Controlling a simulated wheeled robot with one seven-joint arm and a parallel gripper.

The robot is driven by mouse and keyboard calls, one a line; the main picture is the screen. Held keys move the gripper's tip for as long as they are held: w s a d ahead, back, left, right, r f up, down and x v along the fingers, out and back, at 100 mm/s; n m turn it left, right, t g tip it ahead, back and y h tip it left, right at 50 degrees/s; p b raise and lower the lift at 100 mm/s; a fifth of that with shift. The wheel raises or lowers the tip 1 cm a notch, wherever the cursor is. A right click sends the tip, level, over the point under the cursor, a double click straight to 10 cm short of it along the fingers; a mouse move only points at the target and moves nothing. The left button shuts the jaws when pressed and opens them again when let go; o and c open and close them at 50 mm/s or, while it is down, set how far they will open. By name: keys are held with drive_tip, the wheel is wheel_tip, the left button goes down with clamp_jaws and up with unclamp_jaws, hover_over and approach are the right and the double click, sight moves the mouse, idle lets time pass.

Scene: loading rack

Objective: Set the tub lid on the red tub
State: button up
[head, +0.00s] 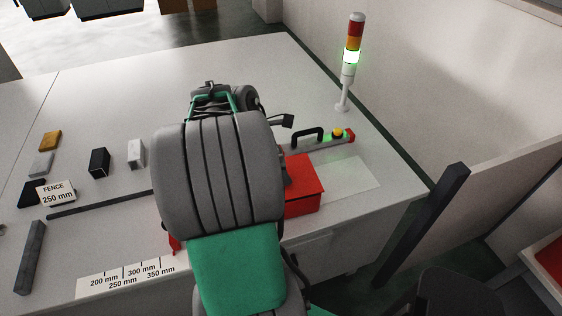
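A red box-shaped thing (304,186), which looks like the red tub, stands on the right part of the bench in the head view. Its left side is hidden behind my grey and green arm. Its top face looks flat and red; I cannot tell whether this is a lid or the tub's own surface. A smaller red piece (174,244) shows at the left edge of my arm, mostly covered. No separate tub lid can be made out.
A signal tower (351,62), lit green-white, stands at the back right. A black handle (307,137) and yellow button (338,133) lie behind the tub. Several small blocks, a fence sign (57,193) and a dark bar (110,202) lie left. A pale panel (348,178) right of the tub is clear.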

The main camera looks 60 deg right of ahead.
drive_tip(key=shift+f+p, duration=0.35)
drive_tip(key=shift+f, duration=0.3)
drive_tip(key=o, duration=1.5)
